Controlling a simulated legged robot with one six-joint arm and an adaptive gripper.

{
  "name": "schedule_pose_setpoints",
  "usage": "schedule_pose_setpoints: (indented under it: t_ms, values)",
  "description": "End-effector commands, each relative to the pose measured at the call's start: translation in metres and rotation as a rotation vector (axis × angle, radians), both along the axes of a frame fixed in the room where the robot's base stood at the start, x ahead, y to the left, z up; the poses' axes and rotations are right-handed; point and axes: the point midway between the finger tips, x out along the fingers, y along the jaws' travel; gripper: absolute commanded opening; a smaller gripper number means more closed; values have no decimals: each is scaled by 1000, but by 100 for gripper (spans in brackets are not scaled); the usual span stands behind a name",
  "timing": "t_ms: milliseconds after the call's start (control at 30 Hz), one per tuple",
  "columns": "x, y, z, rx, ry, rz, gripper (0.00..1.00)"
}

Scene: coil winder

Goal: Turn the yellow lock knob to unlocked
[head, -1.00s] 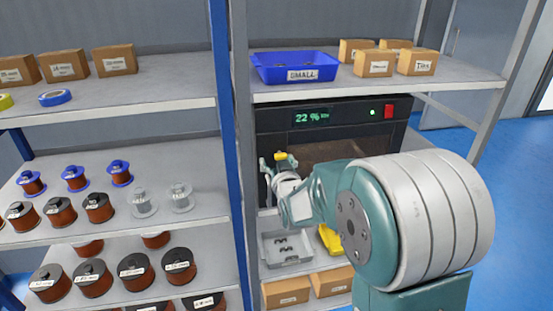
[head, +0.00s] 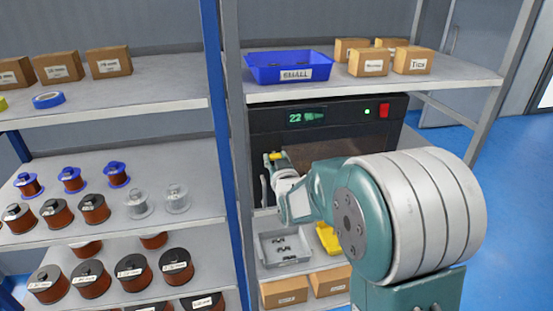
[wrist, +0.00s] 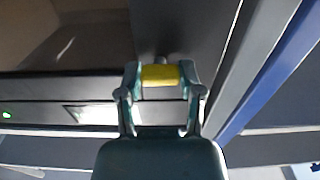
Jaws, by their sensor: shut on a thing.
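The yellow lock knob (head: 275,156) is on the left part of the front of a dark cabinet (head: 345,120) with a green display. In the wrist view the yellow knob (wrist: 159,75) sits between the two fingertips, with a short grey stem behind it. My gripper (wrist: 160,78) is shut on it, one finger touching each side. In the head view my gripper (head: 276,159) is small and partly hidden by my own arm. Any lock marking beside the knob is not readable.
A rack upright (head: 236,150) stands close to the left of the knob. A blue bin (head: 289,74) is on the shelf above. A grey tray (head: 268,250) and a yellow item (head: 328,238) lie below. Spools fill the left shelves.

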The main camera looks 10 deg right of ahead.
Motion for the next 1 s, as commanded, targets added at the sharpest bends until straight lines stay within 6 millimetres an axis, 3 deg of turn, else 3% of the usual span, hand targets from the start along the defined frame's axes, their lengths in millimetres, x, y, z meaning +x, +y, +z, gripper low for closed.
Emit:
schedule_pose_setpoints:
  t_ms: [267, 1000]
  values:
    - [0, -1, 0, -160, -1, -3, 1]
    - [0, 0, -1, -857, -3, 0, 1]
